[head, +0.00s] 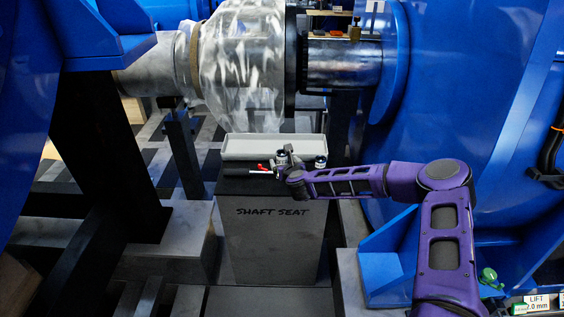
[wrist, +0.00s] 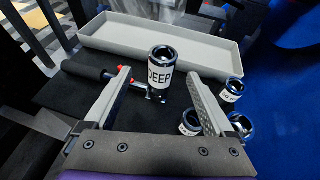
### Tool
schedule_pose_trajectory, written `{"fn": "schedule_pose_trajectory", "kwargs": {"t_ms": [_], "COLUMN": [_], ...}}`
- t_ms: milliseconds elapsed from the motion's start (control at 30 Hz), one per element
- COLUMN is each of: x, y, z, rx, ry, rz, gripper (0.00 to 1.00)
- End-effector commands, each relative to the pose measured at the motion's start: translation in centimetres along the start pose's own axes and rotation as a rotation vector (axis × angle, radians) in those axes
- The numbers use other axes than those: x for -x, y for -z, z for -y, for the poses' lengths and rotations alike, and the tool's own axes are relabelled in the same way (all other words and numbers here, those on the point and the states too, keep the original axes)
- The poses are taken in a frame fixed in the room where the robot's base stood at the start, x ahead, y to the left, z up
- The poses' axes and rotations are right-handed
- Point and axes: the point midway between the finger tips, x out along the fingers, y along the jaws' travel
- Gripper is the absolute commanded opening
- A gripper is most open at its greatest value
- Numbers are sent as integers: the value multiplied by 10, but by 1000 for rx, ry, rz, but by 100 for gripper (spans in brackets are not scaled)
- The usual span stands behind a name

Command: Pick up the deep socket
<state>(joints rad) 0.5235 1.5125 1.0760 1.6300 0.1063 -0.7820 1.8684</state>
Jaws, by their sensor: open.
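The deep socket (wrist: 160,77) is a dark, shiny cylinder with a white band lettered DEEP. It stands upright on the black top in the wrist view, its open end up. My gripper (wrist: 157,73) is open, with one finger on each side of the socket in that view and a gap on both sides. I cannot tell whether the tips are level with it or short of it. In the head view my gripper (head: 287,163) is over the pedestal top, and the deep socket cannot be clearly made out beside it.
Several shorter sockets, including one (wrist: 232,91), stand at right, close to the right finger. An empty grey tray (head: 272,147) lies behind. The pedestal (head: 270,240) reads SHAFT SEAT.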

Motion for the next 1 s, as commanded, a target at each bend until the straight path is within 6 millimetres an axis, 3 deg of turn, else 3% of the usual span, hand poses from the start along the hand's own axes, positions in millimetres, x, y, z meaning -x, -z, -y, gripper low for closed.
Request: {"fn": "schedule_pose_trajectory", "kwargs": {"t_ms": [367, 700, 1000], "x": [-26, -65, -70], "y": [-1, -2, -2], "z": [1, 3, 4], "rx": [1, 1, 1], "ry": [1, 0, 0], "rz": [0, 0, 0], "gripper": [88, 88, 88]}}
